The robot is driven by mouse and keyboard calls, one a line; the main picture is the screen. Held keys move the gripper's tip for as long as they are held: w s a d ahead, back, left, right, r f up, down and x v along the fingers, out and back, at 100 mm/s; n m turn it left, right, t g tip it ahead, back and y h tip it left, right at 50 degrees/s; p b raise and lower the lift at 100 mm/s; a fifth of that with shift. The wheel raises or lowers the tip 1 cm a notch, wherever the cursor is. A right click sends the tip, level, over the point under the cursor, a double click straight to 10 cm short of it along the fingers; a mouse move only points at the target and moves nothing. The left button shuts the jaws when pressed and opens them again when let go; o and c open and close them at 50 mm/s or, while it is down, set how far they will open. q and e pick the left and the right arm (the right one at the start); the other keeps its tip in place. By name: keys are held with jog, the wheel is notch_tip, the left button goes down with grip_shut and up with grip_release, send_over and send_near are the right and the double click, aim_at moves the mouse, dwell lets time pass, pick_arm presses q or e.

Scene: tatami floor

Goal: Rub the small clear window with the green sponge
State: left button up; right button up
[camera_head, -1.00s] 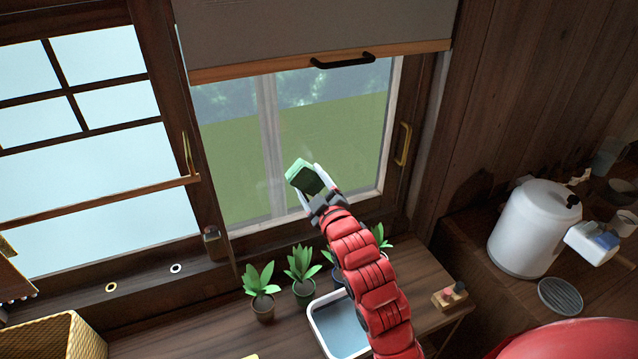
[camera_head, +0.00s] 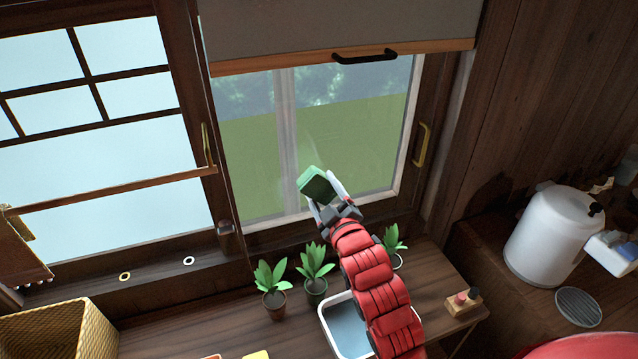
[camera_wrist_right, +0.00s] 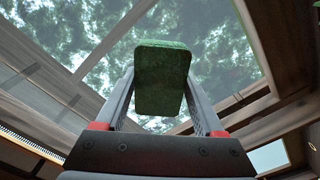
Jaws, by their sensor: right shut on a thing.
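The small clear window (camera_head: 247,150) is at the upper middle of the head view, below a grey blind, with green and trees behind the glass. My right gripper (camera_head: 328,191) is shut on the green sponge (camera_head: 317,186) and holds it in front of the lower part of the pane. The sponge also shows between the fingers in the right wrist view (camera_wrist_right: 162,75), with the glass behind it. I cannot tell whether the sponge touches the glass. A faint pale smear shows on the pane above the sponge. My left gripper is not in view.
Potted plants (camera_head: 272,285) and a white-rimmed basin (camera_head: 345,330) stand on the wooden counter below the window. A dark blind handle (camera_head: 364,57) hangs above the pane, and a brass handle (camera_head: 421,145) is at its right. A white canister (camera_head: 553,232) stands further right.

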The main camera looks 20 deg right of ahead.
jog(key=shift+s, duration=1.35)
jog(key=shift+d+p, duration=0.1)
jog(key=shift+p, duration=0.4)
jog(key=s+p, duration=0.1)
jog(key=p, duration=0.1)
jog(key=s+p, duration=0.1)
jog(key=p, duration=0.1)
jog(key=shift+s+r, duration=0.1)
jog(key=shift+r, duration=0.15)
jog(key=shift+s+f, duration=0.1)
jog(key=shift+s, duration=0.15)
jog(key=shift+s+f+p, duration=0.1)
jog(key=shift+s+p, duration=0.05)
jog(key=shift+p, duration=0.15)
jog(key=shift+f, duration=0.1)
